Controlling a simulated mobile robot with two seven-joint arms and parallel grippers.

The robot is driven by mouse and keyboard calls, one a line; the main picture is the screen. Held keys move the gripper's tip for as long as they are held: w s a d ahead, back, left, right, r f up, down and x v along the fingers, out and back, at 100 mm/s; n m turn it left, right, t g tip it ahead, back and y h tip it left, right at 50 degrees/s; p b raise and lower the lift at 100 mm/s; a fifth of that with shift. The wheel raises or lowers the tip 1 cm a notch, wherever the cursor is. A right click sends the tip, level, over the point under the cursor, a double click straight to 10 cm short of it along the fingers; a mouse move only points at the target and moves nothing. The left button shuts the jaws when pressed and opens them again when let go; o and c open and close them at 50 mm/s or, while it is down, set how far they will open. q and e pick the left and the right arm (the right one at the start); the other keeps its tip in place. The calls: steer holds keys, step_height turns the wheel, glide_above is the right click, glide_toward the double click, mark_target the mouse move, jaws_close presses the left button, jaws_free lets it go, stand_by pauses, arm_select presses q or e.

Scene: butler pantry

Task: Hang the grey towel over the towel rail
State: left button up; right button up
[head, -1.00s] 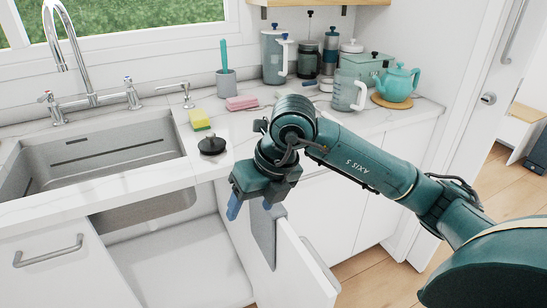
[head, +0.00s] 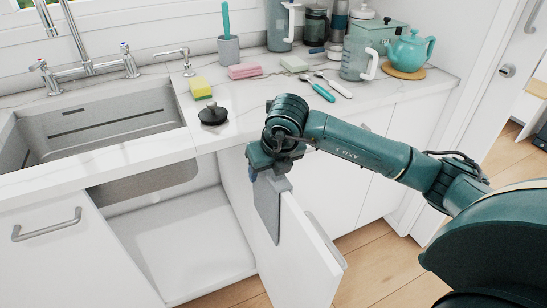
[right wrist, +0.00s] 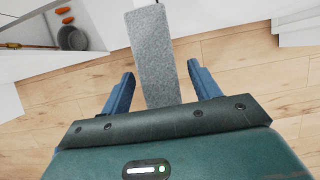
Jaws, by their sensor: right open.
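The grey towel (head: 268,207) hangs over the top edge of the open white cabinet door (head: 300,262) below the counter. In the right wrist view the towel (right wrist: 153,65) is a narrow grey strip between my fingers. My right gripper (head: 270,182) is at the towel's top in the head view. In the right wrist view my right gripper (right wrist: 160,72) is open, with one blue finger on each side of the towel and gaps beside it. A light grey rounded bar (head: 329,241) shows on the door's outer side; I cannot tell whether it is the towel rail. My left gripper is out of view.
The sink (head: 95,130) and the open cabinet's bare floor (head: 185,255) lie left of the door. A black plug (head: 213,114), sponge (head: 200,88), peeler-like tools (head: 322,91), glass jug (head: 360,55) and teal teapot (head: 409,52) stand on the counter. Wooden floor is free at right.

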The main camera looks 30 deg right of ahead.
steer(key=shift+x, duration=0.85)
steer(key=c, duration=1.1)
steer(key=shift+r, duration=0.55)
